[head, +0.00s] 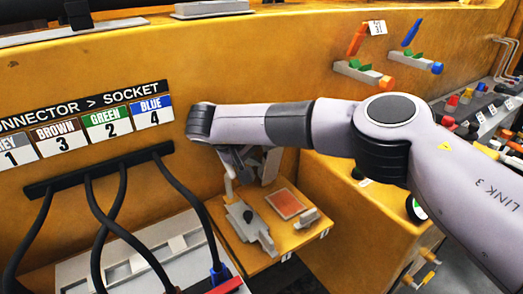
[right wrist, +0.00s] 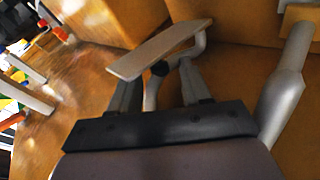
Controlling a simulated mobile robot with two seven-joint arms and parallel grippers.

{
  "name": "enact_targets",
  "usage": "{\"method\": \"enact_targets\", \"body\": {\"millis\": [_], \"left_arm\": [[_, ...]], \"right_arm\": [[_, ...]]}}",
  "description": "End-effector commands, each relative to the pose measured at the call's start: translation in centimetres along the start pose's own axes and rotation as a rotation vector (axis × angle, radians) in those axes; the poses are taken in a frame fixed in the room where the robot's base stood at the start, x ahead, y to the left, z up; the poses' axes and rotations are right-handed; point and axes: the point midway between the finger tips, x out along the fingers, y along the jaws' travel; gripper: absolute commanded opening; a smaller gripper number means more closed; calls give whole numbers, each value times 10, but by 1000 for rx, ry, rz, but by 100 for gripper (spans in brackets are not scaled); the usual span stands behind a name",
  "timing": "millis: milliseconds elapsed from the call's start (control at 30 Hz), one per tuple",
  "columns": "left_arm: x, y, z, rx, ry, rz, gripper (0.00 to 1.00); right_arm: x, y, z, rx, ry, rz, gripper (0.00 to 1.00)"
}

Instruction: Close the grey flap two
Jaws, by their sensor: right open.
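A yellow block (head: 255,255) carries grey fittings and a reddish square (head: 285,203) on its top. A pale grey piece (head: 270,166), which looks like a raised flap, stands at its back, partly hidden by my right gripper. Which number it bears cannot be read. My right gripper (head: 246,168) points down over the back of the block, its fingers apart. In the right wrist view, a flat grey plate on a curved grey arm (right wrist: 160,50) lies just beyond the open fingers (right wrist: 158,85); whether they touch it cannot be told. My left gripper is out of view.
Black cables (head: 122,205) hang at the left, and a blue plug (head: 220,273) is beside the block. A grey post (right wrist: 287,88) stands close to my gripper's right in the right wrist view. Coloured levers (head: 363,68) are on the wall.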

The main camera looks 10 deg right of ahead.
Motion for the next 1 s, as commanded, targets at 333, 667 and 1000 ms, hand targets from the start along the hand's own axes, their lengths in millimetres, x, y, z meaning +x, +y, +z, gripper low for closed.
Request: {"method": "enact_targets", "body": {"millis": [333, 667, 1000], "left_arm": [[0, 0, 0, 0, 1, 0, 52], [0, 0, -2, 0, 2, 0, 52], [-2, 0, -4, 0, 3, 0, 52]], "right_arm": [[0, 0, 0, 0, 0, -1, 0], [-1, 1, 2, 15, 15, -2, 0], [-3, 3, 15, 100, 104, -9, 0]]}}
